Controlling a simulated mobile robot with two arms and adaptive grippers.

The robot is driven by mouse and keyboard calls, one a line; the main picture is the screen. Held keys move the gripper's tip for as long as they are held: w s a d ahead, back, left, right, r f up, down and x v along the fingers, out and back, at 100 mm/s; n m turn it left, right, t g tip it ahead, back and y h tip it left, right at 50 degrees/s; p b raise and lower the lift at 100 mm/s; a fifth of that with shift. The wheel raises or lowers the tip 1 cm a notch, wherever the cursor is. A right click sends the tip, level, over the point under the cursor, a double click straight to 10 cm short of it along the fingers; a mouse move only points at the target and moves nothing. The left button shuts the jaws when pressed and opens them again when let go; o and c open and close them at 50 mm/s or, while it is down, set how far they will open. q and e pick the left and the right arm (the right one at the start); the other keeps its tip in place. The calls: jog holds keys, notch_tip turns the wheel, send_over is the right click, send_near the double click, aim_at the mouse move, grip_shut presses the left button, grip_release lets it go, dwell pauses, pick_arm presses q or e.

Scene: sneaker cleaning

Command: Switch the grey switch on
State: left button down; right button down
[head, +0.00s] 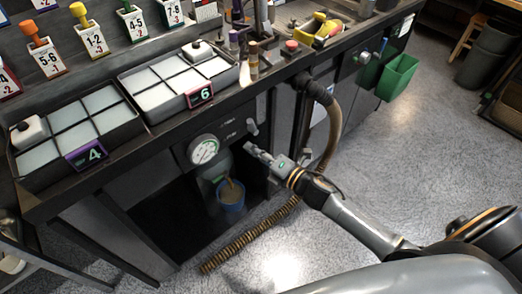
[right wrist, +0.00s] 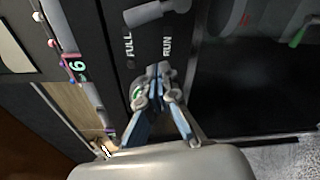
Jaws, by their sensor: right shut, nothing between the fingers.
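The grey switch (head: 252,127) is a small lever on the dark front panel under the bench top, right of a round gauge. It also shows in the right wrist view (right wrist: 158,11), lying between the FULL and RUN labels at the top. My right gripper (head: 250,149) is shut and empty, its tips just below the switch in the head view. In the right wrist view the closed fingertips (right wrist: 157,70) point at the panel, apart from the switch in the picture. I cannot tell how far the tips are from the panel. My left gripper is not in view.
A round gauge (head: 204,150) sits left of the switch. A blue container (head: 230,193) stands in the opening below. A ribbed hose (head: 333,130) hangs right of the panel. Trays (head: 110,134) line the bench edge above. The floor (head: 400,150) at the right is open.

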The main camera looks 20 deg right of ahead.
aim_at(253, 126)
jog(key=x, duration=0.6)
jog(key=shift+r, duration=0.1)
jog(key=shift+d+r+p, duration=0.25)
jog(key=shift+d+p, duration=0.15)
jog(key=shift+d, duration=0.6)
jog(key=shift+d+r+p, duration=0.25)
jog(key=shift+d+p, duration=0.1)
jog(key=shift+d, duration=0.7)
jog(key=shift+w+d+r+m, duration=0.15)
jog(key=shift+d+r+m, duration=0.1)
jog(key=shift+m, duration=0.55)
jog(key=m, duration=0.1)
jog(key=d+m, duration=0.1)
jog(key=m, duration=0.1)
jog(key=shift+w+d+r, duration=0.1)
jog(key=shift+w+r, duration=0.1)
jog(key=shift+r, duration=0.1)
jog(key=m, duration=0.1)
jog(key=d+m, duration=0.1)
jog(key=m, duration=0.1)
jog(key=m+t, duration=0.1)
jog(key=shift+w+d+r+m, duration=0.1)
jog(key=shift+w+d+m, duration=0.2)
jog(key=shift+d, duration=0.05)
jog(key=shift+w+d, duration=0.1)
jog(key=shift+d, duration=0.15)
